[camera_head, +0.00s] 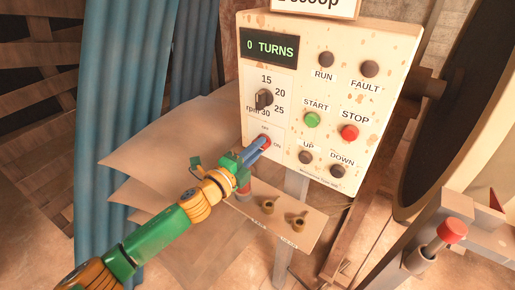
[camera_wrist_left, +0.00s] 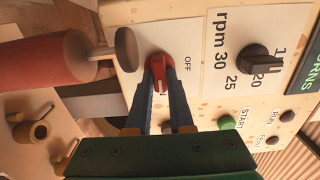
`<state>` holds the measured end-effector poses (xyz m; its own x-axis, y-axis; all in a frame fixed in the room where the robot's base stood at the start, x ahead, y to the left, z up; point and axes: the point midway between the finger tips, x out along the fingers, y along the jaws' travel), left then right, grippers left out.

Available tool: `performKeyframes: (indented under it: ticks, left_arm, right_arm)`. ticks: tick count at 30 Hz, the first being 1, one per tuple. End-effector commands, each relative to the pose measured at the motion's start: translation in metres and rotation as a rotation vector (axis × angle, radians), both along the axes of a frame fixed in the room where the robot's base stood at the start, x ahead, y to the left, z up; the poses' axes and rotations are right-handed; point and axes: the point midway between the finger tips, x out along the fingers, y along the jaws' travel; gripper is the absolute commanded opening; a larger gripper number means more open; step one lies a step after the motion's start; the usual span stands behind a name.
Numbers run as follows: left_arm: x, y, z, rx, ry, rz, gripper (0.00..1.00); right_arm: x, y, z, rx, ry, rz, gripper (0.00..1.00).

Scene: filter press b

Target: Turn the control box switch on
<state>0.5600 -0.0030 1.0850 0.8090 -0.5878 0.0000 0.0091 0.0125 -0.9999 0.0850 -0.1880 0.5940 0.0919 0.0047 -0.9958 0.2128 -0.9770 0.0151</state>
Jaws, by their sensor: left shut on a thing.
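The control box (camera_head: 325,95) is a cream panel with rust spots, and its display (camera_head: 269,47) reads "0 TURNS". The red switch (camera_head: 265,141) sits at its lower left, between the labels OFF and ON. My left gripper (camera_head: 258,147) reaches it from the lower left and is shut on it. In the left wrist view the red switch (camera_wrist_left: 159,64) shows between the two blue fingers of my left gripper (camera_wrist_left: 163,82). A finger partly covers the ON label there. My right gripper is not in view.
The rpm knob (camera_head: 264,99) is just above the switch, with the green START button (camera_head: 312,120) and red STOP button (camera_head: 349,132) to the right. A small shelf (camera_head: 275,225) with brass fittings is below. A red-handled thing (camera_wrist_left: 45,70) lies close beside the gripper.

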Motion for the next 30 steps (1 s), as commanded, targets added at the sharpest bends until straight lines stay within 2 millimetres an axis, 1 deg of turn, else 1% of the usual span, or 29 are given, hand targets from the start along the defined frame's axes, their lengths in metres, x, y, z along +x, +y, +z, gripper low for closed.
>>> performKeyframes:
  ticks: [5,6,8,9,17,20,30]
  left_arm:
    - [0.000,0.000,0.000,0.002,0.000,0.001,0.00]
    - [0.000,0.000,0.000,0.002,0.000,0.001,0.28]
    - [0.000,0.000,0.000,0.002,0.000,0.001,0.44]
    - [0.000,0.000,0.000,0.002,0.000,0.001,0.50]
    - [0.000,0.000,0.000,0.001,-0.001,0.000,0.50]
    - [-0.005,0.005,-0.001,0.001,-0.001,0.001,0.50]
    - [-0.049,0.037,-0.003,0.001,0.000,0.001,0.50]
  right_arm:
    - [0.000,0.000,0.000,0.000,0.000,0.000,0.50]
    - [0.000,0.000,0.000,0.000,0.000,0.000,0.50]
    - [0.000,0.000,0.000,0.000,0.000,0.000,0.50]
    - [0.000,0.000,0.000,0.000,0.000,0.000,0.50]
    - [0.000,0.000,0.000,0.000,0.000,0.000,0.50]
    - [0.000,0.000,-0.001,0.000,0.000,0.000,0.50]
    - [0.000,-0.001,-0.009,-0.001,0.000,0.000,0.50]
